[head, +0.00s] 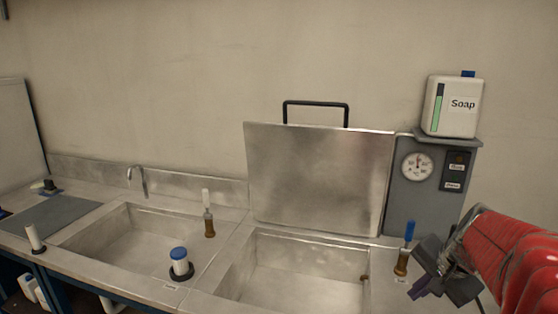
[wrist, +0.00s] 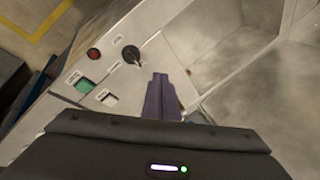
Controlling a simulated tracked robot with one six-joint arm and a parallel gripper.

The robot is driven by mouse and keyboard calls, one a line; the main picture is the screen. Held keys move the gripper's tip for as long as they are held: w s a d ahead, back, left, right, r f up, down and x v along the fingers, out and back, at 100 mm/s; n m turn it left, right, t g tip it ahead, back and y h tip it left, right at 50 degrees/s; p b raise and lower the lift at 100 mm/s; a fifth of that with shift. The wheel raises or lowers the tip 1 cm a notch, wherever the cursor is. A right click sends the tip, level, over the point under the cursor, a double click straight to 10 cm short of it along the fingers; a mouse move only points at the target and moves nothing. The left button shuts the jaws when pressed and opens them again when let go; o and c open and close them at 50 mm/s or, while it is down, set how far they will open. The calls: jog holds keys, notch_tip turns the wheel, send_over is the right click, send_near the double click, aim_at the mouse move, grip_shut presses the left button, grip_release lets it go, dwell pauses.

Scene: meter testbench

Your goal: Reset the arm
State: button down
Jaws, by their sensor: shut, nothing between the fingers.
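My gripper (head: 424,287) is at the lower right of the head view, at the end of my red arm. Its purple fingers are shut with nothing between them. It is in front of the blue-handled valve, beside the right basin. In the wrist view my gripper (wrist: 162,100) points at a pale panel. The panel has a black rotary knob (wrist: 131,55), a red button (wrist: 94,54), a green switch (wrist: 86,85) and a white switch (wrist: 106,97). I cannot tell whether the fingers touch the panel.
A steel lid (head: 318,180) stands raised behind the right basin (head: 290,280). A grey gauge unit (head: 432,195) carries a soap box (head: 452,106). A blue-handled valve (head: 405,250) is close to my gripper. The left basin (head: 125,245) has a tap (head: 139,180).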

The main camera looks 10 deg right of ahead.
jog(key=s+a+n, duration=0.3)
jog(key=a+n, duration=0.2)
jog(key=a, duration=0.4)
jog(key=s+a+n, duration=0.2)
jog(key=a+n, duration=0.3)
jog(key=a, duration=0.4)
jog(key=s+a+r+n, duration=0.1)
jog(key=s+a+n, duration=0.2)
jog(key=a, duration=0.5)
jog(key=shift+s+a+n+y, duration=0.3)
jog(key=shift+a+n, duration=0.1)
jog(key=shift+n, duration=0.5)
jog(key=shift+w+r, duration=0.15)
jog(key=shift+w, duration=0.05)
